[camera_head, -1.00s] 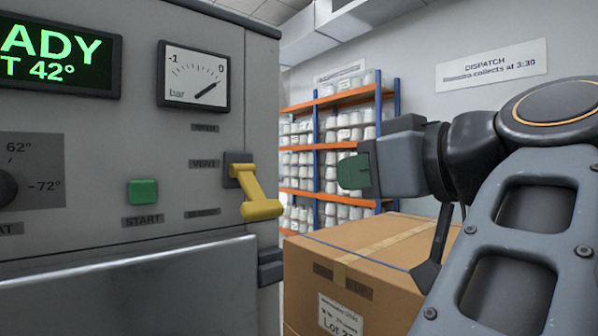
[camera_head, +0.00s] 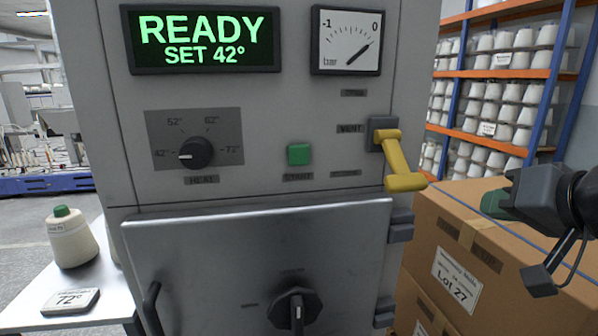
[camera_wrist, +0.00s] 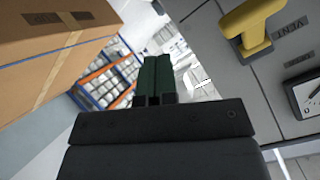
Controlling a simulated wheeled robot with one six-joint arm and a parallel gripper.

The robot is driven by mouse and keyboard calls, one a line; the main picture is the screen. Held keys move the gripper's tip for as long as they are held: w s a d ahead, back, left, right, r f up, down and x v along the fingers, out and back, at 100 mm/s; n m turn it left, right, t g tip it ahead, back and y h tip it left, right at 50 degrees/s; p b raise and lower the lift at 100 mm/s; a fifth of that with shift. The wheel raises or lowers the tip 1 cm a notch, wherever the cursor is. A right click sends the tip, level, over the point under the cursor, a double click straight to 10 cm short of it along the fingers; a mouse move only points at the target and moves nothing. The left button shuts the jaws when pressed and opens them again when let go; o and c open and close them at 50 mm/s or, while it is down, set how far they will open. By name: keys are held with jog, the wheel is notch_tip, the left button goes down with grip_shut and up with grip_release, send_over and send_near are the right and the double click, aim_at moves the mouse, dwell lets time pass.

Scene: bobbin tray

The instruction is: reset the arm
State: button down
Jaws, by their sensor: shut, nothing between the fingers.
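My gripper (camera_head: 494,204) is at the right edge of the head view, in front of a cardboard box and to the right of the grey machine (camera_head: 262,184). Its green fingers are shut with nothing between them. In the wrist view the closed green fingers (camera_wrist: 153,78) point towards the shelves at the back. They touch nothing that I can see. The yellow vent lever (camera_head: 398,162) on the machine slopes down to the right, apart from my gripper. It also shows at the top of the wrist view (camera_wrist: 247,30).
The cardboard box (camera_head: 462,235) marked Lot 27 stands right of the machine. The machine's door (camera_head: 230,250) with a black knob (camera_head: 294,308) looks closed. Racks (camera_head: 505,75) stand behind.

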jog(key=w+a+f+g+p, duration=0.3)
jog(key=a+f+g+p, duration=0.35)
jog(key=p, duration=0.25)
jog(key=s+a+f+n+g+h+p, duration=0.2)
jog(key=s+a+f+n+p, duration=0.2)
jog(key=s+a+f+p, duration=0.1)
jog(key=shift+s+a+f+h+p, duration=0.2)
jog(key=shift+a+f+h+p, duration=0.1)
jog(key=shift+a+f+p, duration=0.45)
